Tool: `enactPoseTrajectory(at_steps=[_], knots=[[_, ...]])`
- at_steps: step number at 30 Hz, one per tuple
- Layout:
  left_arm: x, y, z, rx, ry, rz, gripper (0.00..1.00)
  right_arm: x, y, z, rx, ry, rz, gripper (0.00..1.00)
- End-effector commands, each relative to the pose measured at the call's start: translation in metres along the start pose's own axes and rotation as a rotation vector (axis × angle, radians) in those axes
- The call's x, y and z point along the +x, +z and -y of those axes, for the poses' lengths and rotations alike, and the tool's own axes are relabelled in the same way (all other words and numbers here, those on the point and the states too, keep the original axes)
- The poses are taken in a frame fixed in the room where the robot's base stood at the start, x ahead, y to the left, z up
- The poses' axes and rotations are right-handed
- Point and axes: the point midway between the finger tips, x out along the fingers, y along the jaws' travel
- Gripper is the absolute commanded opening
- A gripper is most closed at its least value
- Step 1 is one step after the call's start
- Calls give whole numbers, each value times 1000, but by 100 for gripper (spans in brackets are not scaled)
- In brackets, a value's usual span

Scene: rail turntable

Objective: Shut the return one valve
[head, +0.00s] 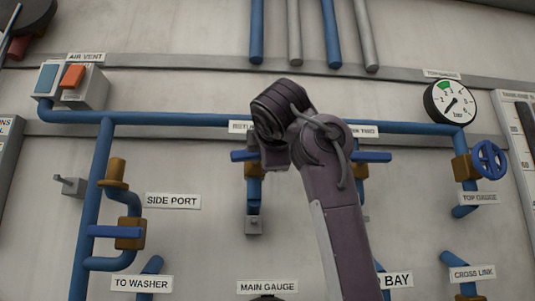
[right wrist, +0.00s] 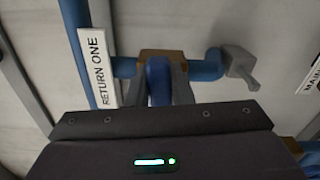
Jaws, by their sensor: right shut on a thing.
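The return one valve has a brown body (right wrist: 160,54) on a blue pipe, beside the RETURN ONE label (right wrist: 97,70) in the right wrist view. Its blue lever handle (right wrist: 158,80) lies between the fingers of my right gripper (right wrist: 161,88), which is shut on it. In the head view the handle's left end (head: 241,155) sticks out past my right gripper (head: 268,155), and the handle lies crosswise to the downward pipe (head: 254,190). My gripper and arm hide most of the valve and part of its label there. My left gripper is not in view.
A second valve with a blue handle (head: 374,156) is just right of my arm, partly hidden. The side port valve (head: 131,233) is at the left and the top gauge handwheel (head: 489,159) at the right. A blue pipe (head: 210,119) runs across above.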

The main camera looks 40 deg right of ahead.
Motion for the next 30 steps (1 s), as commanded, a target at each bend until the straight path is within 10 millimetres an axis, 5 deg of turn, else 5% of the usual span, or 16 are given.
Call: enactPoseTrajectory(at_steps=[26, 27, 30], knots=[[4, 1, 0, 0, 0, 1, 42, 1, -1, 5, 147, -4, 2, 0], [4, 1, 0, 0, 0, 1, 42, 1, -1, 5, 147, -4, 2, 25], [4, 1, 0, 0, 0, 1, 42, 1, -1, 5, 146, -3, 2, 38]])
